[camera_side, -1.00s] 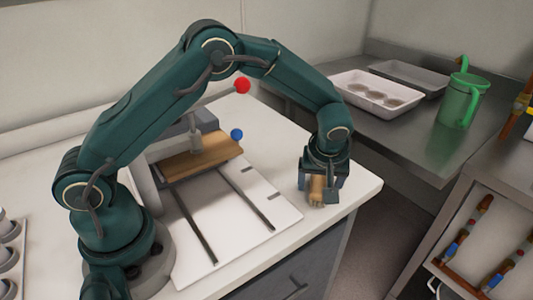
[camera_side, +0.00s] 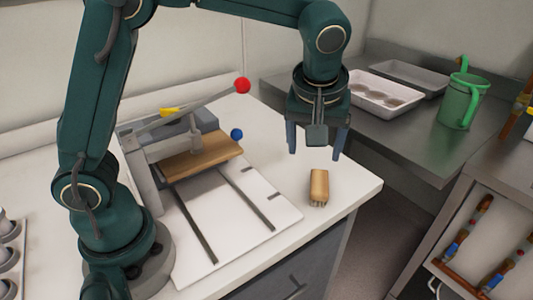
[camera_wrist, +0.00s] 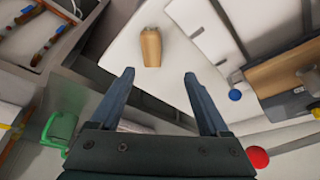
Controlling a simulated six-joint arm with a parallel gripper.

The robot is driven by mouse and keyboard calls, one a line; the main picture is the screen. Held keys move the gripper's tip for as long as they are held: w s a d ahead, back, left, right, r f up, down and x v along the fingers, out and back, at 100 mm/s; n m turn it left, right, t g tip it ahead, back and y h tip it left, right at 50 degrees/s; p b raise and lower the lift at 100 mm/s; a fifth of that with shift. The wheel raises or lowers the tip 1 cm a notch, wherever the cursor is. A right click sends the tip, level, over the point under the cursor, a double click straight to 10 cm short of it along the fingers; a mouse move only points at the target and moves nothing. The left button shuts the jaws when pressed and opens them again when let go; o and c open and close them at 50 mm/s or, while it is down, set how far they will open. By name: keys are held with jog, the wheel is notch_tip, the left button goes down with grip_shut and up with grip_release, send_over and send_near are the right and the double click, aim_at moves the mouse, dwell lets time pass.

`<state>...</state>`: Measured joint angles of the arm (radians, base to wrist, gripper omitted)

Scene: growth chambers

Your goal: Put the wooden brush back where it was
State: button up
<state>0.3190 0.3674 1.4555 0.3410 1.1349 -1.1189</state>
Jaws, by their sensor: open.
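The wooden brush (camera_side: 319,187) lies on the white worktop (camera_side: 355,180), near its right edge and to the right of the white base board. It also shows in the wrist view (camera_wrist: 151,47), beyond the fingertips. My gripper (camera_side: 317,154) is open and empty, raised above the brush and apart from it. In the wrist view my gripper (camera_wrist: 158,75) has its two fingers spread wide with nothing between them.
A press-like device with a wooden block (camera_side: 203,157), a red ball (camera_side: 242,85) and a blue ball (camera_side: 236,134) stands left of the brush. White trays (camera_side: 385,93) and a green watering can (camera_side: 461,98) are on the metal bench at the right.

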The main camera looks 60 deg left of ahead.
jog(key=s+a+r+m+t+h, duration=0.1)
jog(key=s+m, duration=0.3)
jog(key=s, duration=0.4)
jog(key=s+a+m+t+h, duration=0.1)
jog(key=s+a+m, duration=0.2)
jog(key=s, duration=0.5)
jog(key=shift+s+r+m+h, duration=0.3)
jog(key=shift+s+r+m, duration=0.05)
jog(key=shift+s+m, duration=0.05)
